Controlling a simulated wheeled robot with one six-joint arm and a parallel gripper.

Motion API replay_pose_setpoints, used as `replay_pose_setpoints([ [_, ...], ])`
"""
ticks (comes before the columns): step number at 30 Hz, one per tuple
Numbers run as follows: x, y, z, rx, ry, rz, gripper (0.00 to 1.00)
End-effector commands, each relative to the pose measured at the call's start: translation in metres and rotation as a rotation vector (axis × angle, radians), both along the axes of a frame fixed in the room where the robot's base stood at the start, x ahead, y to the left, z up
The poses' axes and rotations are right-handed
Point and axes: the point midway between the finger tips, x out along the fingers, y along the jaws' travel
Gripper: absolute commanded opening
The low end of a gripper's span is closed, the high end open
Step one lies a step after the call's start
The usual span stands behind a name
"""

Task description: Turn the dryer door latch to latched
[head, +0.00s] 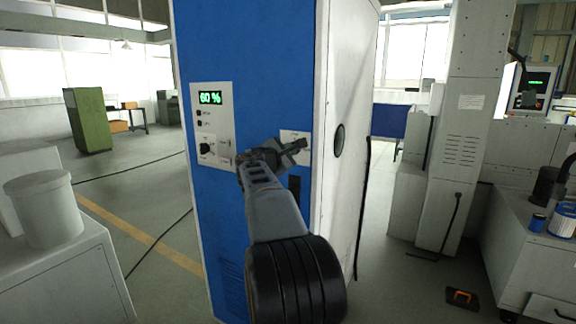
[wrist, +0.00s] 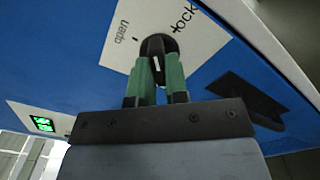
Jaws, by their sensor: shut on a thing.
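The dryer (head: 250,60) is a tall cabinet with a blue front and a white side, in the middle of the head view. Its door latch (wrist: 155,45) is a dark knob on a white plate marked "open" and "lock" in the wrist view. My gripper (wrist: 159,72) has green-lined fingers shut on the latch knob. A white mark on the knob shows between the fingers. My arm hides most of the latch in the head view, where part of its white plate (head: 298,150) shows. I cannot tell for certain which word the latch points to.
A control panel (head: 211,125) with a green "60 %" display is left of the latch. A dark handle (wrist: 245,100) sits beside the plate. A white bucket (head: 43,207) stands on a cabinet at left.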

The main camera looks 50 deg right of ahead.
Motion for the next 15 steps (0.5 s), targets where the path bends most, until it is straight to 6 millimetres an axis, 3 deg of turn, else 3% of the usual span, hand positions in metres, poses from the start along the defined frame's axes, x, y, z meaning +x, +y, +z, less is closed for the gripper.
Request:
replay_pose_setpoints([
  [1, 0.0002, 0.0000, -0.0064, 0.010, -0.045, 0.001, 0.00],
  [15, 0.0006, 0.0000, -0.0032, 0.112, -0.454, 0.000, 0.00],
])
